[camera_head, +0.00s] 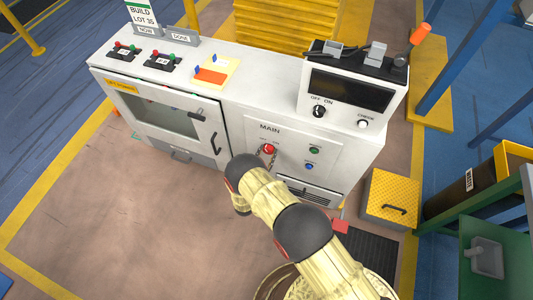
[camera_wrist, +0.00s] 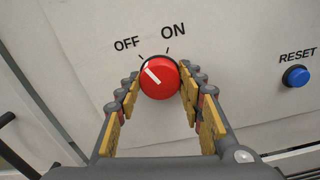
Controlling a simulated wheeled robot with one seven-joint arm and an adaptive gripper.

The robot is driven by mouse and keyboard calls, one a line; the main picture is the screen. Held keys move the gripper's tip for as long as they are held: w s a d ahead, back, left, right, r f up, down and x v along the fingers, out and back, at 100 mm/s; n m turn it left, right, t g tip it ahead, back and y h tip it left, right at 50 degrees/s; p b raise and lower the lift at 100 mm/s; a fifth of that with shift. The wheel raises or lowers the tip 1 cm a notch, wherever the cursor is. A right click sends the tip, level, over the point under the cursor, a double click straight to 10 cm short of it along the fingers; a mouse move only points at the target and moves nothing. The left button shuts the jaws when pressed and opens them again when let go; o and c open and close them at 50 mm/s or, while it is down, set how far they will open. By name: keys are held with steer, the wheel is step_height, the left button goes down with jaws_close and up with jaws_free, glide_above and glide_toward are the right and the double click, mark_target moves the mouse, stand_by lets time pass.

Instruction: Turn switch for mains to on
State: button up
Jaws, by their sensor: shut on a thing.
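The mains switch is a round red knob (camera_wrist: 165,76) on a pale panel, with a white pointer line. The labels OFF and ON stand above it in the wrist view. The pointer leans up and left, toward the OFF mark. My gripper (camera_wrist: 160,86) is shut on the knob, one yellow-padded finger at its left side and one at its right. In the head view the red knob (camera_head: 269,149) shows below the word MAIN on the white cabinet (camera_head: 230,115), with my arm reaching to it from below.
A blue RESET button (camera_wrist: 298,76) is to the right of the knob. A green button (camera_head: 314,149) is above the blue one in the head view. A separate black OFF/ON knob (camera_head: 319,111) is on the upper console. A yellow step box (camera_head: 391,196) stands right of the cabinet.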

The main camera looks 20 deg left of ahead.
steer(key=m+b, duration=0.2)
steer(key=m, duration=0.3)
steer(key=shift+m+b, duration=0.3)
steer(key=shift+m, duration=0.1)
steer(key=m+b, duration=0.2)
steer(key=m, duration=0.3)
steer(key=shift+m, duration=0.4)
steer(key=o, duration=1.2)
steer(key=shift+c, duration=0.2)
steer(key=shift+s, duration=0.15)
steer(key=s, duration=1.1)
steer(key=shift+s+a, duration=0.35)
steer(key=shift+a, duration=0.1)
